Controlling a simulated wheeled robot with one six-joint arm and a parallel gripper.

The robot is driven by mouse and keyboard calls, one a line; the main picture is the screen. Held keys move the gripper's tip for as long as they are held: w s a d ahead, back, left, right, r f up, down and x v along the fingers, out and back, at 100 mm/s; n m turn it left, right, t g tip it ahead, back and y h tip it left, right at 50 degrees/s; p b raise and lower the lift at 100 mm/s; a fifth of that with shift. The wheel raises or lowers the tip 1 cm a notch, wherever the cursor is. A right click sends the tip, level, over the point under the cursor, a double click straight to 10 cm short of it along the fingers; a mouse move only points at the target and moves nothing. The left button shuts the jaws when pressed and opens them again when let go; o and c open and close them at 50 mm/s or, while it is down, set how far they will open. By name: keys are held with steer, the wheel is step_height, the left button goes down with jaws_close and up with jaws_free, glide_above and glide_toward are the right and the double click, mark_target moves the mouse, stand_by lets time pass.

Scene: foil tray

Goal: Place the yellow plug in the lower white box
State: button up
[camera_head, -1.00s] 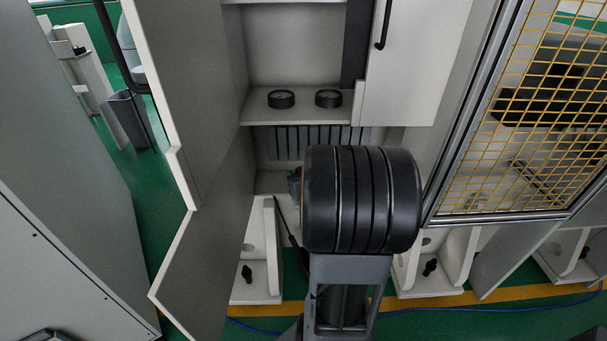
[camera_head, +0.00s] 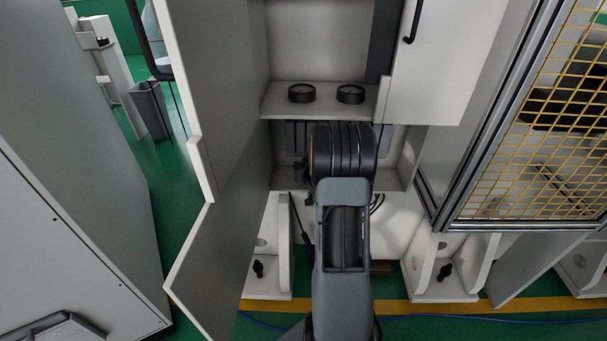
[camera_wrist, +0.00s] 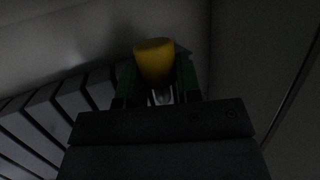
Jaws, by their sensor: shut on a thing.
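In the wrist view the yellow plug (camera_wrist: 154,61) is held between the two fingers of my gripper (camera_wrist: 158,88), near the top middle of the picture. The view is dark, and a pale surface lies close beyond the plug. In the head view my arm reaches into the lower white box (camera_head: 398,178), the compartment under the shelf. My arm hides the gripper and the plug there. I cannot tell whether the plug touches the box.
Two round black gauges (camera_head: 301,94) stand on the shelf (camera_head: 276,103) above the lower box. An open grey door (camera_head: 225,130) stands at the left. A yellow mesh panel (camera_head: 560,130) stands at the right. Dark vertical slats (camera_wrist: 75,100) show in the wrist view.

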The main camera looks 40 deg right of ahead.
steer(key=shift+w+f, duration=0.15)
steer(key=shift+f, duration=0.8)
steer(key=shift+w+f, duration=0.1)
steer(key=shift+f, duration=0.8)
steer(key=shift+d+f, duration=0.1)
steer(key=shift+f, duration=0.05)
steer(key=o, duration=0.9)
steer(key=shift+r, duration=0.3)
steer(key=v, duration=1.2)
steer(key=shift+s+f, duration=0.1)
steer(key=shift+f, duration=0.05)
